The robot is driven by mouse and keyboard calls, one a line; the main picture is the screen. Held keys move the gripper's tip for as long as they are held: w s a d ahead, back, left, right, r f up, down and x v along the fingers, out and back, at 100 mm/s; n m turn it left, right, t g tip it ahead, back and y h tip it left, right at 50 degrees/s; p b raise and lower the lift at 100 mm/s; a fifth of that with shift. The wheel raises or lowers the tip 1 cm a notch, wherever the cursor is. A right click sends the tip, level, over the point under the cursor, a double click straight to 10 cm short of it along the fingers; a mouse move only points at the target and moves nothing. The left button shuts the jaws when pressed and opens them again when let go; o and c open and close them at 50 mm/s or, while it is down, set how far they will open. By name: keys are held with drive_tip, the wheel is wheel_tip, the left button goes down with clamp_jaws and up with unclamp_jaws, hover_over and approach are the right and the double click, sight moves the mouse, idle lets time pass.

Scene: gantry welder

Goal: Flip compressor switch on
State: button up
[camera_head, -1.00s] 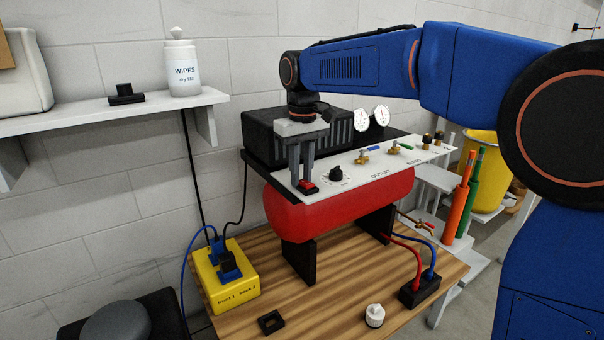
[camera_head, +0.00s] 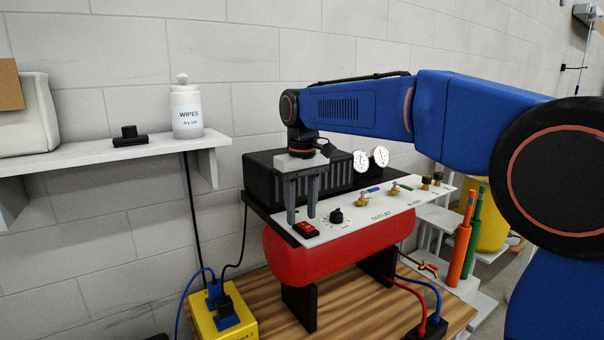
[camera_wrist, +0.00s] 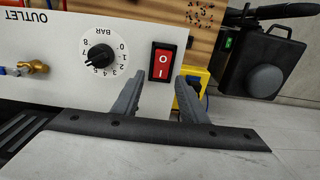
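The red compressor switch (camera_head: 306,229) sits in a black frame at the left end of the white panel (camera_head: 385,217). It also shows in the wrist view (camera_wrist: 163,62), with white O and I marks; I cannot tell which side is pressed. My gripper (camera_head: 301,220) points down just behind the switch, its two fingers apart and nothing between them. In the wrist view my gripper (camera_wrist: 159,85) has one finger to each side of the switch's near end. Whether a fingertip touches the panel is unclear. The compressor's red tank (camera_head: 340,250) lies under the panel.
A black dial (camera_head: 336,215) sits right of the switch, with brass valves (camera_head: 362,199) and two white gauges (camera_head: 380,156) farther along. A yellow socket box (camera_head: 235,325) stands lower left. A shelf (camera_head: 100,158) with a wipes bottle (camera_head: 186,110) is at left.

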sight(303, 224)
wheel_tip(303, 224, up, 16)
drive_tip(key=shift+s+f, duration=0.15)
drive_tip(key=shift+f, duration=0.05)
drive_tip(key=shift+d, duration=0.2)
drive_tip(key=s+d+f+m+t, duration=0.1)
drive_tip(key=s+d+f+m, duration=0.1)
drive_tip(key=s+d+f, duration=0.6)
drive_tip(key=s+d+f+m+t, duration=0.1)
drive_tip(key=s+d, duration=0.4)
drive_tip(key=d, duration=0.6)
drive_tip(key=s+d+f+m, duration=0.1)
drive_tip(key=s+d+f, duration=0.2)
drive_tip(key=s+f, duration=0.3)
drive_tip(key=s+d+f+m+t, duration=0.1)
drive_tip(key=s+d+f, duration=0.3)
drive_tip(key=s+f, duration=0.2)
drive_tip(key=s+d+f+m+t, duration=0.1)
drive_tip(key=s+d+f, duration=0.3)
drive_tip(key=f, duration=0.6)
drive_tip(key=shift+s+m, duration=0.4)
drive_tip(key=shift+s, duration=0.6)
